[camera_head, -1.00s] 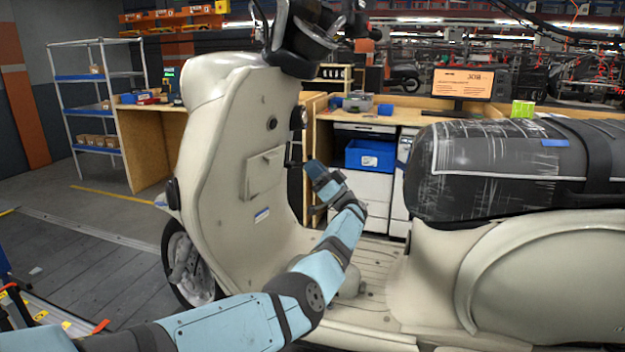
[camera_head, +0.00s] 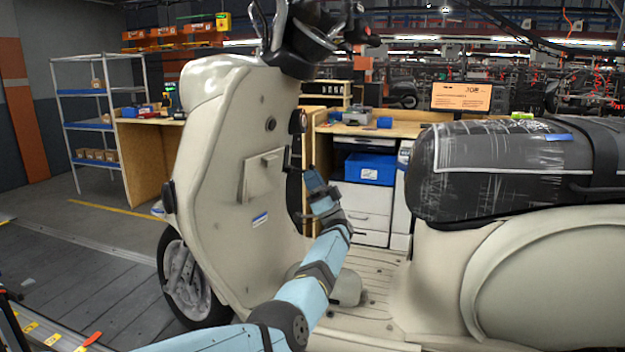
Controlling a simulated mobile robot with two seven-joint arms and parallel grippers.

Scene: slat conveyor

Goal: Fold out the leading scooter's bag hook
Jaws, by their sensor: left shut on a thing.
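The cream scooter (camera_head: 225,150) stands side-on, its leg shield facing right toward the seat. Its bag hook (camera_head: 288,158) is a small dark part on the inner leg shield, beside the square glovebox lid (camera_head: 262,174). My left arm reaches up over the footboard, and my left gripper (camera_head: 297,172) is at the hook, shut on it. The fingertips are small and dark here and partly hidden, so how far the hook is folded cannot be told. My right gripper is not in view.
The wrapped dark seat (camera_head: 510,168) fills the right side. The handlebar (camera_head: 305,40) is above my gripper. The footboard (camera_head: 375,275) lies below. A workbench with a blue bin (camera_head: 370,168) and a shelf rack (camera_head: 90,120) stand behind. Slatted floor (camera_head: 90,290) is at lower left.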

